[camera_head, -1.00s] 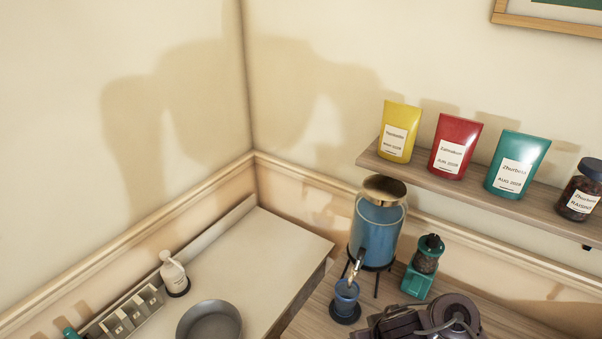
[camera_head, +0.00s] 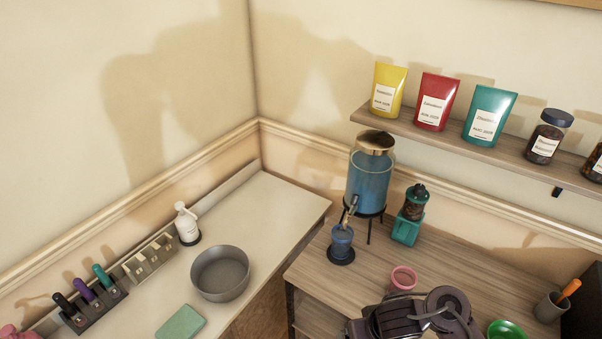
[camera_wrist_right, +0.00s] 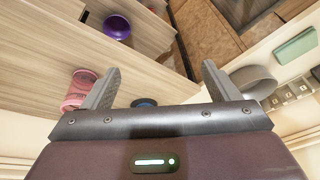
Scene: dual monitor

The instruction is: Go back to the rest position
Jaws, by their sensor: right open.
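In the right wrist view my right gripper (camera_wrist_right: 157,85) is open. Its two grey fingers stand wide apart and nothing is held between them. A pink cup (camera_wrist_right: 78,90) shows beyond the left finger, and a small part of a dark blue thing (camera_wrist_right: 143,102) shows low between the fingers. In the head view a dark purple part of my right arm (camera_head: 420,315) is over the wooden counter at the bottom edge; its fingertips cannot be made out there. My left gripper is not in view.
A blue drink dispenser (camera_head: 370,180) with a blue cup (camera_head: 342,243) stands behind the arm, beside a teal grinder (camera_head: 410,215). A pink cup (camera_head: 403,279) and green bowl (camera_head: 506,329) are close to the arm. A grey bowl (camera_head: 220,273) sits on the white counter.

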